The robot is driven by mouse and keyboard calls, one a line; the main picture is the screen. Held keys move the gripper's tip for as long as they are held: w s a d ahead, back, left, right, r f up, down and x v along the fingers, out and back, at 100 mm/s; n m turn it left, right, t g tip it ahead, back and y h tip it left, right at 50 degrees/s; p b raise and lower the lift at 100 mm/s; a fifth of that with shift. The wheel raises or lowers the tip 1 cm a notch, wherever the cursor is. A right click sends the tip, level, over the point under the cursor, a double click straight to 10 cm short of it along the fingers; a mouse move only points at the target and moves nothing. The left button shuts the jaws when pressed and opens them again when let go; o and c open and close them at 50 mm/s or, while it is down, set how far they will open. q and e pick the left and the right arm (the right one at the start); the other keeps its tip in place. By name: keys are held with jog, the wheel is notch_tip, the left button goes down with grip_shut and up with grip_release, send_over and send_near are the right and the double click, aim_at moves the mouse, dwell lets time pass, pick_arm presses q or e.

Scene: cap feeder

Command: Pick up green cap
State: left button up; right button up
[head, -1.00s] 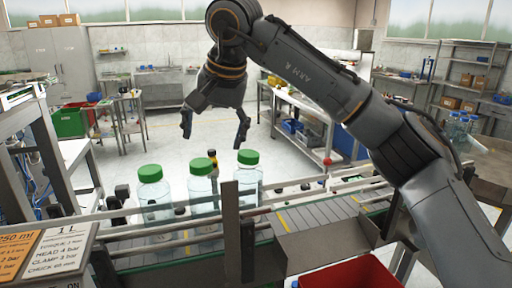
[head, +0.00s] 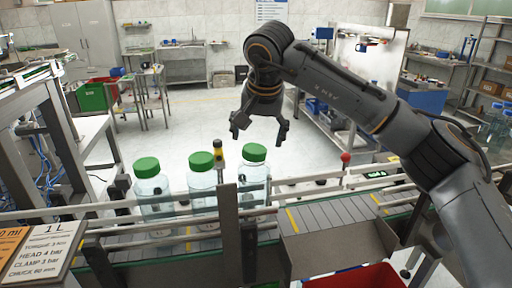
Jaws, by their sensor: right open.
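Three clear bottles with green caps stand upright in a row on the conveyor. The left green cap (head: 147,167), the middle green cap (head: 201,161) and the right green cap (head: 254,152) each sit on top of their bottle. My right gripper (head: 259,138) is open and empty, with its fingers pointing down. In the picture it appears just above the right cap, apart from it; how far behind or above it hangs I cannot tell. My left gripper is not in view.
The conveyor (head: 335,212) has metal rails and a grey post (head: 229,235) in front of the bottles. A red bin (head: 355,278) is below at the front. A label panel (head: 40,245) is at the lower left. Benches and shelves stand behind; the conveyor's right part is clear.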

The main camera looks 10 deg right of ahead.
aim_at(255, 147)
jog(key=shift+p+x, duration=0.65)
jog(key=shift+x, duration=1.35)
jog(key=shift+w, duration=0.15)
jog(key=shift+c, duration=0.6)
jog(key=c, duration=0.7)
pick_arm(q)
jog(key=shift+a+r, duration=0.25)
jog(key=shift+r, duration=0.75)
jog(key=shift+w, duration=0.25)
pick_arm(e)
jog(key=shift+r, duration=0.1)
